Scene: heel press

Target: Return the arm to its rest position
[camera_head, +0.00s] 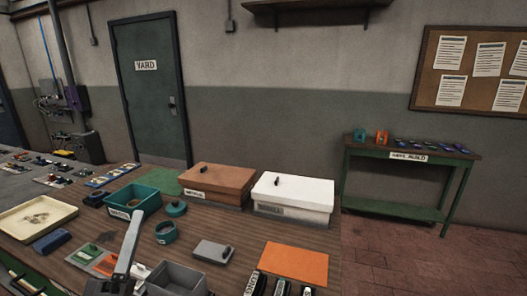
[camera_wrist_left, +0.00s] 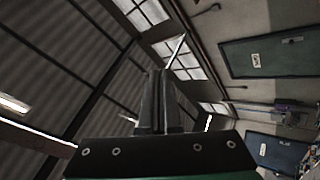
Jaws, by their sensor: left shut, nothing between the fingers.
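My left gripper (camera_head: 135,219) stands up from the bottom edge of the head view, in front of the workbench (camera_head: 222,238). Its fingers are together with nothing between them. In the left wrist view the shut fingers (camera_wrist_left: 158,74) point up toward the roof and windows, clear of any object. Most of the left arm is below the head view's edge. My right gripper is in neither view.
A teal bin (camera_head: 133,202), a grey open bin (camera_head: 177,280), a brown lidded box (camera_head: 216,182) and a white lidded box (camera_head: 293,195) stand on the bench. An orange sheet (camera_head: 295,262) lies at right. A green side table (camera_head: 408,157) stands beyond clear floor.

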